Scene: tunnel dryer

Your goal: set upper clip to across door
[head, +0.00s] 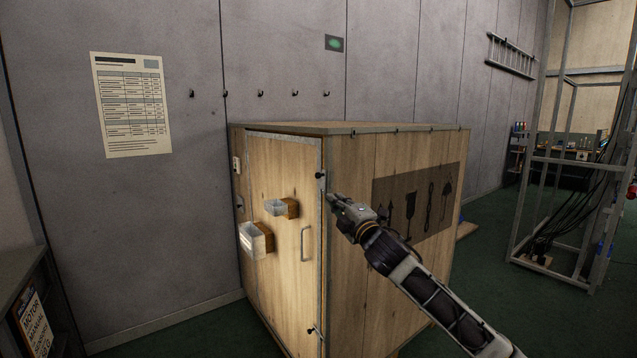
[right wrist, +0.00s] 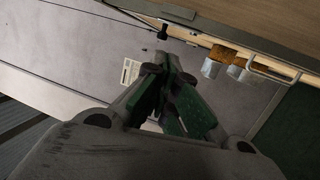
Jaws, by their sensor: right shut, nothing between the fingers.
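The upper clip (head: 321,175) is a small dark piece at the upper right edge of the wooden door (head: 278,180); which way it is turned is too small to tell. It also shows as a dark piece in the right wrist view (right wrist: 163,32). The door looks closed. My right gripper (head: 331,198) is shut and empty, just below and right of the upper clip, apart from it as far as I can see. Its fingers (right wrist: 172,78) show in the right wrist view, below the clip. My left gripper is not in view.
A lower clip (head: 314,331) sits near the door's bottom corner. A metal frame (head: 515,225) stands at right.

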